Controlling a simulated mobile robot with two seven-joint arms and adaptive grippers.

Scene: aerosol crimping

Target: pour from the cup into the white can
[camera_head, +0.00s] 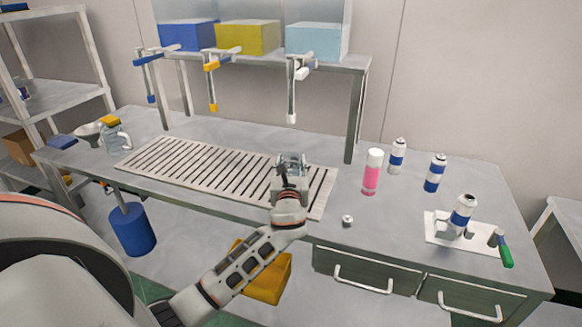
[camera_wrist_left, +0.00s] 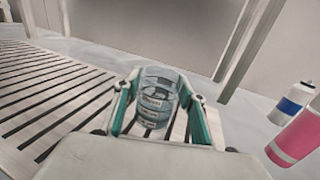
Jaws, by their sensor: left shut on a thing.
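My left gripper (camera_head: 291,172) is over the right part of the slatted grate on the bench. It is shut on a clear cup (camera_wrist_left: 156,98), which stands between the two green fingers in the left wrist view. The cup looks upright; I cannot tell whether it touches the grate. White cans with blue bands stand on the right: one at the back (camera_head: 397,157), one further right (camera_head: 435,173), and one on a white plate (camera_head: 462,212). A white can also shows in the left wrist view (camera_wrist_left: 291,104). My right gripper is not in view.
A pink bottle with a white cap (camera_head: 371,172) stands between the grate (camera_head: 190,160) and the cans. A small metal part (camera_head: 347,221) lies near the front edge. A green-handled tool (camera_head: 504,249) is by the plate. Dispensers hang above the back; a shelf post (camera_head: 356,116) stands behind.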

